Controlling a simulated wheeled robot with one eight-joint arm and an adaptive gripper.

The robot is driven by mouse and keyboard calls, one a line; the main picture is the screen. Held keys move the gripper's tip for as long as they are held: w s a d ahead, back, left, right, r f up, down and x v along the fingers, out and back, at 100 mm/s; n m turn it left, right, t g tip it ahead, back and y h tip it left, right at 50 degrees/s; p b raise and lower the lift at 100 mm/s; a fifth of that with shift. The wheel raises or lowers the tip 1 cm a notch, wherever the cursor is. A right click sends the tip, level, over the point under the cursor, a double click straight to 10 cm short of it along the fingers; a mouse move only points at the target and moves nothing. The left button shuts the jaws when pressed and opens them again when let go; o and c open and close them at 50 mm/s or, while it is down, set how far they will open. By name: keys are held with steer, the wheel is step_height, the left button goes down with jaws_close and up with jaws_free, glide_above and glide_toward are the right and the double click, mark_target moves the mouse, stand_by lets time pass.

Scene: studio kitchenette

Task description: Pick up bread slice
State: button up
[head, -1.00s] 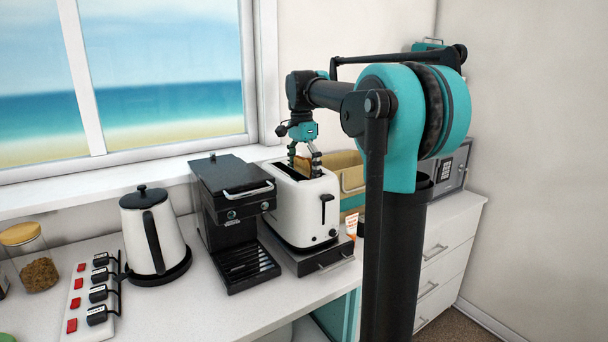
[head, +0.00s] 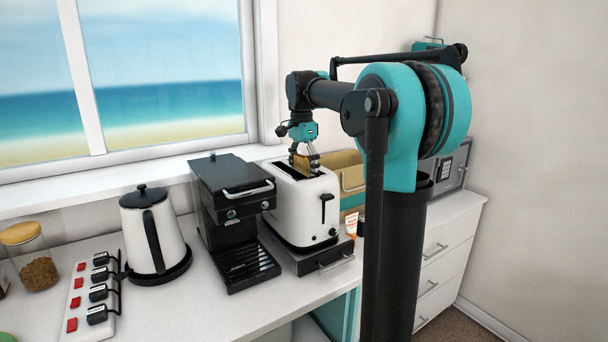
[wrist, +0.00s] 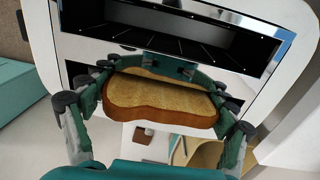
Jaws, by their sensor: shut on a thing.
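The bread slice (wrist: 160,101) is brown-crusted and lies between the fingers of my gripper (wrist: 158,108) in the wrist view. The fingers press on it from both sides, so my gripper is shut on the slice. In the head view my gripper (head: 304,160) is over the white toaster (head: 298,212), and a small part of the bread slice (head: 301,162) shows between the fingers. The wrist view shows the toaster's dark slot (wrist: 170,42), apparently empty. The slice's lower edge is partly hidden.
A black coffee machine (head: 226,205) stands left of the toaster, with a white kettle (head: 153,235) beyond it. A tan bread bin (head: 350,178) is behind the toaster at right. A power strip (head: 90,300) and a jar (head: 32,258) are at left.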

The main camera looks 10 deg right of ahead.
step_height(320, 180, up, 20)
steer(key=shift+f, duration=0.25)
stand_by(0.3)
